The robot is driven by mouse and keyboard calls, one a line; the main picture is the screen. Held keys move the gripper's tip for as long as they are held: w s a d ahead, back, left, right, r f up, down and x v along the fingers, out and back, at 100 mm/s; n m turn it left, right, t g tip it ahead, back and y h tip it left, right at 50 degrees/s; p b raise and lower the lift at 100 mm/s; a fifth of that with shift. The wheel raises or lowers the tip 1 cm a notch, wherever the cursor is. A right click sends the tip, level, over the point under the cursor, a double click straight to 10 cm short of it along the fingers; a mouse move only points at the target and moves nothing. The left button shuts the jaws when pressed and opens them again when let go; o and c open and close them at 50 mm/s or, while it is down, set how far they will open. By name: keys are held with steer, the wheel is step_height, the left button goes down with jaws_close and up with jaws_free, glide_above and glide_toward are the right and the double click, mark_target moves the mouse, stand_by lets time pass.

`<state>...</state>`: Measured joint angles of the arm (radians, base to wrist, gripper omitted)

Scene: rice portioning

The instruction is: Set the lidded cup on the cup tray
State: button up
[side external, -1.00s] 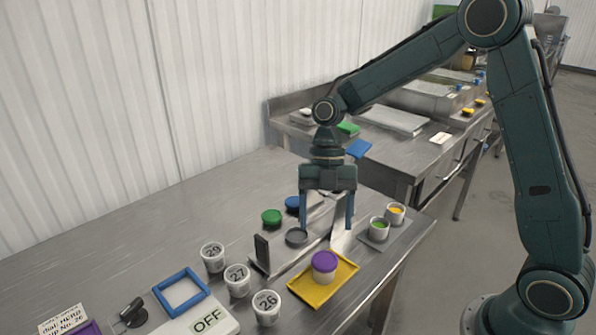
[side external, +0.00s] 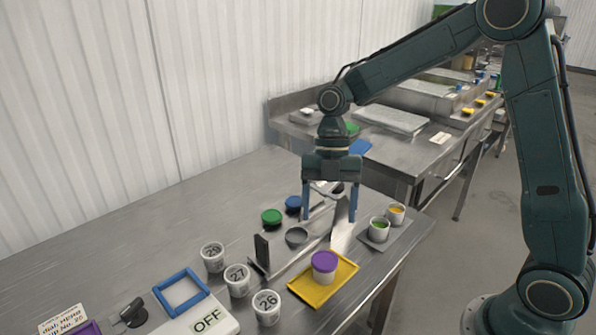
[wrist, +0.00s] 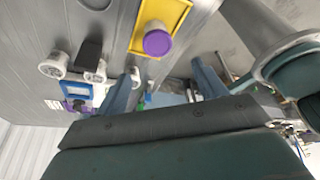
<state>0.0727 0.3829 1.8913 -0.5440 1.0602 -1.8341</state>
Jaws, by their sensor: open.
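The lidded cup (side external: 324,267), white with a purple lid, stands upright on the yellow cup tray (side external: 303,292). The wrist view shows its purple lid (wrist: 158,43) and the yellow tray (wrist: 183,12) near the top. My gripper (side external: 329,217) is open and empty, above and behind the tray in the side view, apart from the cup. Its two blue fingers (wrist: 165,84) show spread in the wrist view.
White cups marked 29 (side external: 213,257), 27 (side external: 237,280) and 26 (side external: 267,307) stand left of the tray. A blue square frame (side external: 182,292) lies farther left. Green (side external: 271,217) and blue (side external: 293,204) lids sit behind. Small filled cups (side external: 379,230) stand at right.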

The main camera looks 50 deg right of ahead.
steer(key=s+d+r+m+t+h, duration=0.1)
steer(key=s+r+m+t, duration=0.1)
steer(key=s+r+m, duration=0.2)
steer(key=s+d+r+m+t+h, duration=0.1)
steer(key=s+d+r+m+t, duration=0.1)
steer(key=s+m, duration=0.7)
steer(key=s+d+r+m+t+h, duration=0.1)
steer(key=s+r+m+t, duration=0.3)
steer(key=m, duration=0.8)
steer(key=shift+s+d+r, duration=0.75)
steer(key=shift+s+r, duration=0.1)
steer(key=shift+s, duration=0.3)
